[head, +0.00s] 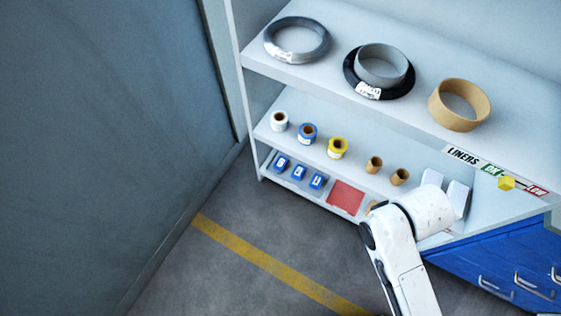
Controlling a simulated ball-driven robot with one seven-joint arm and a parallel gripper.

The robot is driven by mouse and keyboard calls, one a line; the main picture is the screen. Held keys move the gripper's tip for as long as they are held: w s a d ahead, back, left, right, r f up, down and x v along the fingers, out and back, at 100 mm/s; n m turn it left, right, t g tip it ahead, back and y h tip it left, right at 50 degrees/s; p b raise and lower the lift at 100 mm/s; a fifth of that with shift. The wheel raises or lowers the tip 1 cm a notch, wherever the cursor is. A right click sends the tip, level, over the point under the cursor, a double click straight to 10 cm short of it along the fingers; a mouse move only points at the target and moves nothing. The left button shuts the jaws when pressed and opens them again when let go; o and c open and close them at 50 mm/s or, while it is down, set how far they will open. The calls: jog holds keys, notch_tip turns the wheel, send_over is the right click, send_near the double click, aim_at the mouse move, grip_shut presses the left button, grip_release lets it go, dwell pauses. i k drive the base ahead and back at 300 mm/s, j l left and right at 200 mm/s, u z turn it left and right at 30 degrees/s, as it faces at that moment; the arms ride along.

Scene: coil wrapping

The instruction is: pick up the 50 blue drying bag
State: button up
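Three small blue bags with white labels lie in a row in grey trays on the lowest shelf: a left one (282,162), a middle one (299,171) and a right one (316,181). Their print is too small to read, so I cannot tell which one is the 50. My white arm comes in from the bottom right, with its wrist in front of the right part of the shelves, well to the right of the bags. Two pale flat shapes (457,198) show just beyond the wrist. I cannot tell whether they are my gripper's fingers.
A red mat (345,198) lies right of the trays. White, blue (307,133) and yellow (338,147) rolls and two brown cores stand on the shelf above; rings and coils lie on top. Blue drawers (500,265) are at right. Floor with a yellow stripe (270,264) is clear.

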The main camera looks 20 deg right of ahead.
aim_at(279, 164)
jog(key=i+j, duration=0.2)
jog(key=i, duration=0.25)
jog(key=i+j, duration=0.25)
jog(key=i, duration=0.15)
jog(key=i+j, duration=0.2)
jog(key=i, duration=0.25)
